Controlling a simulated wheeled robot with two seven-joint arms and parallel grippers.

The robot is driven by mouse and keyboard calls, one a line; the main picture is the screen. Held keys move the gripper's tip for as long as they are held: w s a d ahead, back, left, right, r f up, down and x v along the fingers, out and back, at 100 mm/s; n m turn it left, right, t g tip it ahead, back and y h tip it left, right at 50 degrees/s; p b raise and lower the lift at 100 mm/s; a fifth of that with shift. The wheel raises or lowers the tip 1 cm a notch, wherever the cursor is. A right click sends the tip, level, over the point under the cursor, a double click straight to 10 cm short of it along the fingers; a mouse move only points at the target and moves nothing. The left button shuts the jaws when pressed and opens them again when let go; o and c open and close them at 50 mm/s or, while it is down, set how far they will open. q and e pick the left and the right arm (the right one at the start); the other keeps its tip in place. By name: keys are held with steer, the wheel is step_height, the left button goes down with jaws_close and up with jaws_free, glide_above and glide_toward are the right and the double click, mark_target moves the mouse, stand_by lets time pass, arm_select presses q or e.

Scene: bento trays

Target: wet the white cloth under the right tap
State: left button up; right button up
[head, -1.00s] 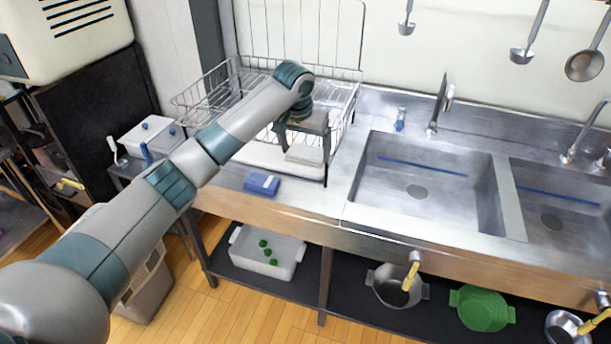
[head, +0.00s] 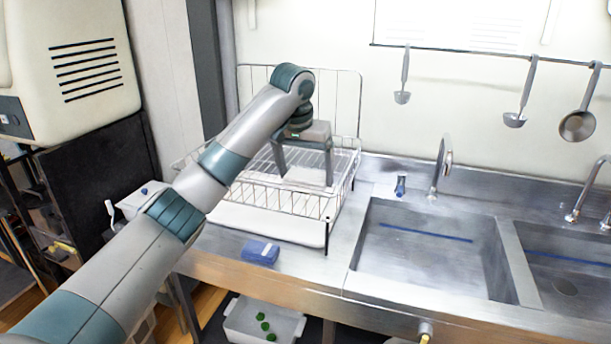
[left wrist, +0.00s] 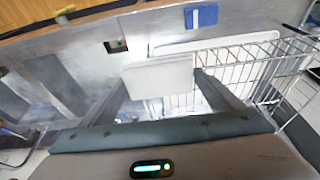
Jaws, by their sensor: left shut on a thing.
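My left gripper (head: 304,172) is shut on the white cloth (head: 303,177), which hangs as a small pale sheet between its fingers above the wire dish rack (head: 270,195). In the left wrist view the cloth (left wrist: 158,77) spans the gap between the two fingers, with the rack and steel counter below it. The right tap (head: 585,192) stands behind the right basin (head: 568,285) at the far right, well away from the gripper. My right gripper is out of view.
The left tap (head: 438,168) and left basin (head: 425,250) lie between the rack and the right tap. Ladles (head: 520,105) and a strainer (head: 577,125) hang above the sinks.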

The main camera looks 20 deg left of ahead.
arm_select(q)
steer(key=o, duration=0.4)
steer(key=c, duration=0.3)
steer(key=shift+s+f, duration=0.15)
steer(key=shift+f, duration=0.4)
steer(key=s+f, duration=0.8)
steer(key=f, duration=0.6)
steer(key=s+d+f, duration=0.1)
steer(key=s+f, duration=0.5)
steer(key=s, duration=0.3)
steer(key=s+d+f, duration=0.1)
steer(key=s+f, duration=0.5)
steer(key=s, duration=0.3)
steer(key=shift+n, duration=0.3)
steer(key=shift+r, duration=0.1)
